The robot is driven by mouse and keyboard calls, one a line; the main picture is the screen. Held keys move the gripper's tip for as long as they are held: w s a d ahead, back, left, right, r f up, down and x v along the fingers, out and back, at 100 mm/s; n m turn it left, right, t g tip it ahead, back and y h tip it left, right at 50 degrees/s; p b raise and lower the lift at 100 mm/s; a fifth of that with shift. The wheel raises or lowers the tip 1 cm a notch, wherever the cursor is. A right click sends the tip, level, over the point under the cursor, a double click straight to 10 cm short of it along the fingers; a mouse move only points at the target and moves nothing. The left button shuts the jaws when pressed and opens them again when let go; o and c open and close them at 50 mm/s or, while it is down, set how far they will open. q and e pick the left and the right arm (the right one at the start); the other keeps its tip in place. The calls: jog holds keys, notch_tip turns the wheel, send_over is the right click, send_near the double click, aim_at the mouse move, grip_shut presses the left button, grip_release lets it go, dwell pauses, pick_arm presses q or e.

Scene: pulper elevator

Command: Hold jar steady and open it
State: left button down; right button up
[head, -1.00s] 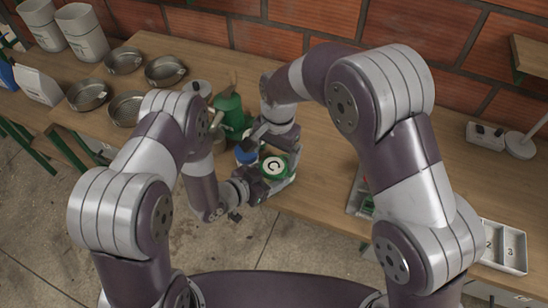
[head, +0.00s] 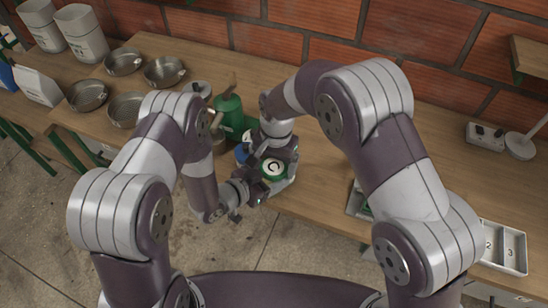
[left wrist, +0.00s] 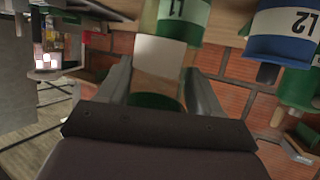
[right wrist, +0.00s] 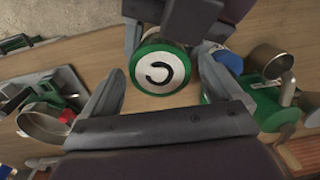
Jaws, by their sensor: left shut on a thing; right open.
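My left gripper (head: 258,186) is shut on the jar from the front left. My right gripper (head: 279,153) is open over the jar. In the right wrist view the lid (right wrist: 160,68) lies between the open right fingertips, with gaps showing at the sides. The jar body is mostly hidden in the head view.
A green machine (head: 229,108) stands just behind the jar. A blue container marked L2 (left wrist: 285,28) and a green one marked L1 (left wrist: 184,15) are close by. Metal pans (head: 164,70) stand at the back left. A sectioned tray (head: 505,245) lies at right. Bare bench lies right of the jar.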

aim_at(275, 167)
jog(key=c, duration=1.1)
jog(key=shift+n, duration=1.2)
jog(key=shift+r, duration=0.25)
jog(key=shift+r, duration=0.85)
jog(key=shift+d+r, duration=0.15)
jog(key=shift+r, duration=1.9)
